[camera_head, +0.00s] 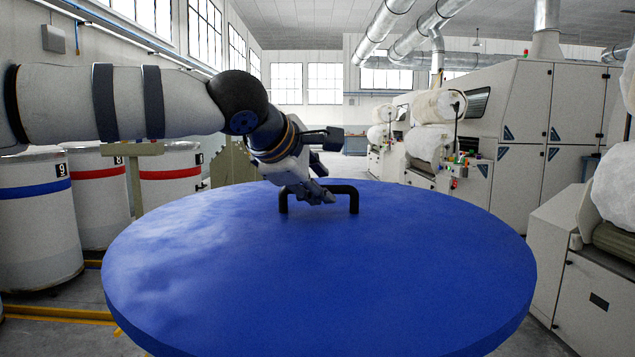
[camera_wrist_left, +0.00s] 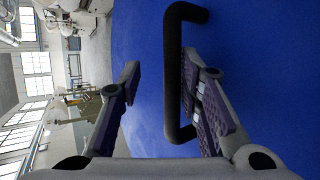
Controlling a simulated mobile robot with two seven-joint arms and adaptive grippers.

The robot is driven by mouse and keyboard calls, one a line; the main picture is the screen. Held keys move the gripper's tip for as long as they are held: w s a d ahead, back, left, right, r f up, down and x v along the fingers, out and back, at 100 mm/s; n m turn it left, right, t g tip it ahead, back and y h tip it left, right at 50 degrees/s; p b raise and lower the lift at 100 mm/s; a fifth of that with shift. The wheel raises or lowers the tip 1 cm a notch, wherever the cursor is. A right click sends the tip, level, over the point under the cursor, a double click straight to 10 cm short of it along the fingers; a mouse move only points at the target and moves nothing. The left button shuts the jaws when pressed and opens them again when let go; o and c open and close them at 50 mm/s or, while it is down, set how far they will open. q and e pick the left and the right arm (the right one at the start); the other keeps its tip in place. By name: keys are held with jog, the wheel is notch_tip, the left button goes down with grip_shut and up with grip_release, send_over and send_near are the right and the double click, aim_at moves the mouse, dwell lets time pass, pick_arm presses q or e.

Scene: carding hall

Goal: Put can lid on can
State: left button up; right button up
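A large round blue can lid (camera_head: 320,270) fills the lower middle of the head view, lying flat. A black bar handle (camera_head: 345,187) stands up from its far half. My left gripper (camera_head: 322,192) is at this handle, reaching in from the left. In the left wrist view the gripper (camera_wrist_left: 160,95) is open. The handle (camera_wrist_left: 172,75) runs between its two fingers, close beside the right-hand finger and apart from the left-hand one. I cannot tell whether they touch. What lies under the lid is hidden. My right gripper is not in view.
A white can with a blue band (camera_head: 38,220) stands at the left, near white cans with red bands (camera_head: 100,190). White carding machines (camera_head: 500,130) line the right side, one (camera_head: 590,290) close to the lid. Yellow lines (camera_head: 60,315) mark the floor.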

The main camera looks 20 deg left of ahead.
pick_arm(q)
jog(key=shift+s+r, duration=0.2)
jog(key=shift+r, duration=0.1)
jog(key=v, duration=1.1)
jog(key=shift+s, duration=0.15)
jog(key=shift+a, duration=0.1)
